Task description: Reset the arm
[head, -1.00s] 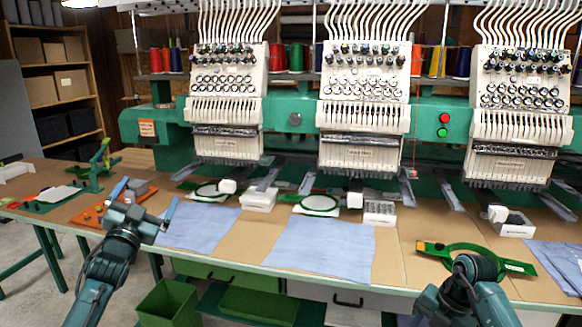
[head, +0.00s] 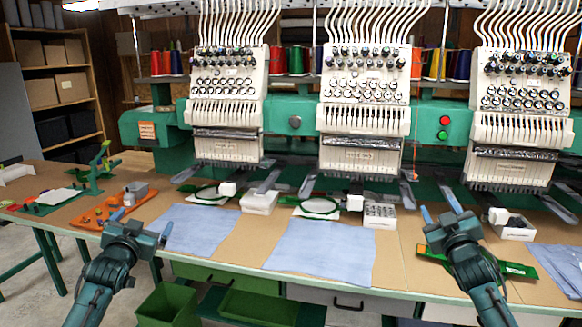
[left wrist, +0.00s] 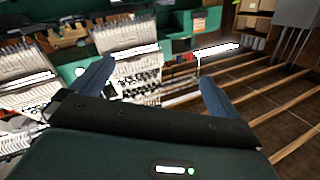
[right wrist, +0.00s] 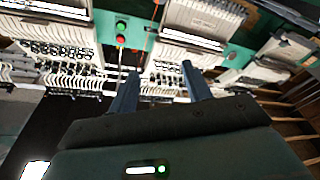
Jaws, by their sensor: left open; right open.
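My left gripper (head: 142,222) is open and empty in the head view, in front of the table's left part, beside the orange tray. Its two blue fingers (left wrist: 152,85) stand apart in the left wrist view with nothing between them. My right gripper (head: 440,213) is open and empty in the head view, in front of the right part of the table. Its fingers (right wrist: 160,88) stand apart and empty in the right wrist view.
Embroidery machines (head: 362,110) line the back of the table. Light blue cloths (head: 320,252) lie along the front. The orange tray (head: 85,217) holds a grey container (head: 137,190). White boxes (head: 259,203) stand near the machines. A green bin (head: 167,303) is below the table.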

